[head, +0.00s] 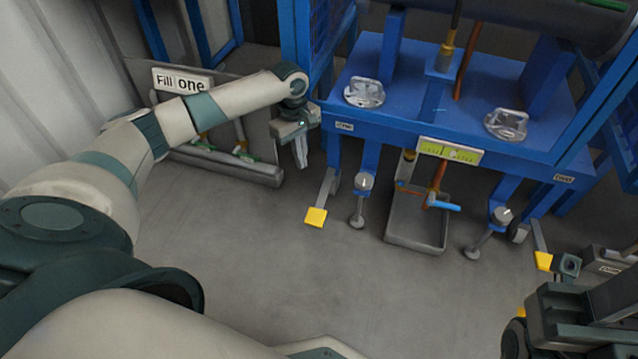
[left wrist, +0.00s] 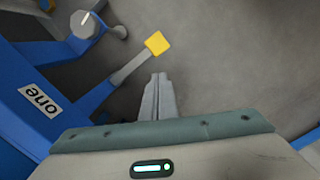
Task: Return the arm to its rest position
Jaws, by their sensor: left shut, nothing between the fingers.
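My left arm reaches in from the left in the head view, over the grey floor. Its gripper (head: 301,152) hangs fingers down beside the left end of the blue frame (head: 455,120). The left gripper also shows in the left wrist view (left wrist: 158,82), with its fingers together and nothing between them. My right gripper (head: 560,268) shows in part at the lower right of the head view; its fingers cannot be made out clearly.
A yellow pedal (head: 316,217) stands low near the left gripper. A grey drip tray (head: 415,235) with a blue-handled valve (head: 440,204) sits under the frame. A "Fill one" sign (head: 181,82) stands behind my left arm. The floor in front is clear.

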